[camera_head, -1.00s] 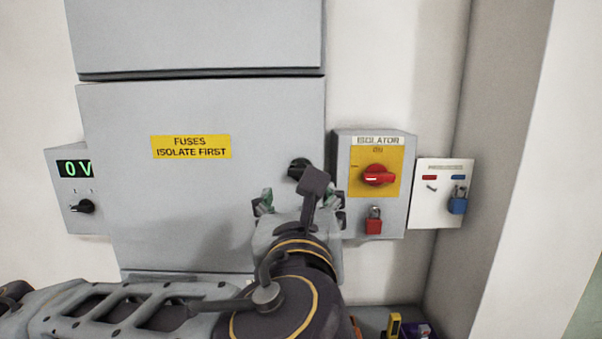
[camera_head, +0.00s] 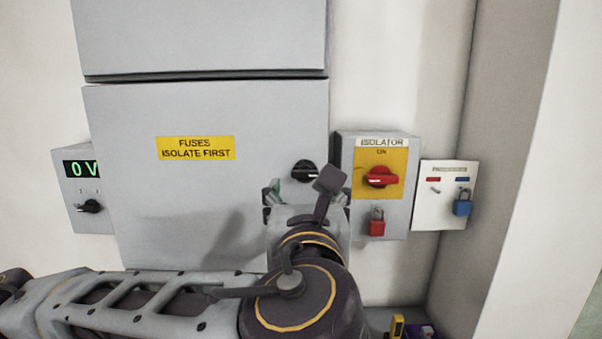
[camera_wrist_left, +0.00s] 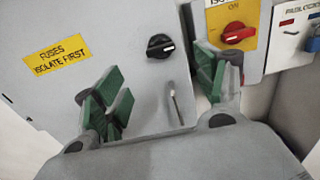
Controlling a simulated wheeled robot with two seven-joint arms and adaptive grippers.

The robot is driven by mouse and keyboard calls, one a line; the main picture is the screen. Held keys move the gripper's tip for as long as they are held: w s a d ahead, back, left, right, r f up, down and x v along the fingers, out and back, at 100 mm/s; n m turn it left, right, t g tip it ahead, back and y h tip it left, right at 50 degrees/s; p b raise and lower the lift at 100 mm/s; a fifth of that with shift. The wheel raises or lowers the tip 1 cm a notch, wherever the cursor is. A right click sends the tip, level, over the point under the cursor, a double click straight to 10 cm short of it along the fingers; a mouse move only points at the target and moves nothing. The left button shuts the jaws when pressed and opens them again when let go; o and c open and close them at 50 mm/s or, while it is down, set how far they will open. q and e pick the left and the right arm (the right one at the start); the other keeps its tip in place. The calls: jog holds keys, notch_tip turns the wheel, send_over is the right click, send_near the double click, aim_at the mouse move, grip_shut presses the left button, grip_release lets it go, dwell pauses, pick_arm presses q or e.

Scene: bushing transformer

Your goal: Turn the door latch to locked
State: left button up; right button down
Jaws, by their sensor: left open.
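The door latch is a black round knob (camera_head: 305,170) near the right edge of the grey cabinet door (camera_head: 240,115). It also shows in the left wrist view (camera_wrist_left: 160,46), with its pale pointer mark towards the right. My left gripper (camera_head: 308,194) is just below the knob, in front of the door. In the left wrist view its green-padded fingers (camera_wrist_left: 165,88) are apart with nothing between the pads, and the knob lies beyond them, untouched as far as I can see. My right gripper is out of view.
The isolator box (camera_head: 345,215) with a red handle (camera_head: 381,177) and red padlock (camera_head: 376,222) stands close right of the door. Beyond it is a white padlock panel (camera_head: 432,208) with a blue padlock (camera_head: 462,207). A voltage display box (camera_head: 80,190) is at left.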

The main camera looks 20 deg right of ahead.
aim_at(305, 174)
pick_arm(q)
jog(key=p+x, duration=0.3)
jog(key=x, duration=0.9)
jog(key=shift+f, duration=0.1)
jog(key=c, duration=1)
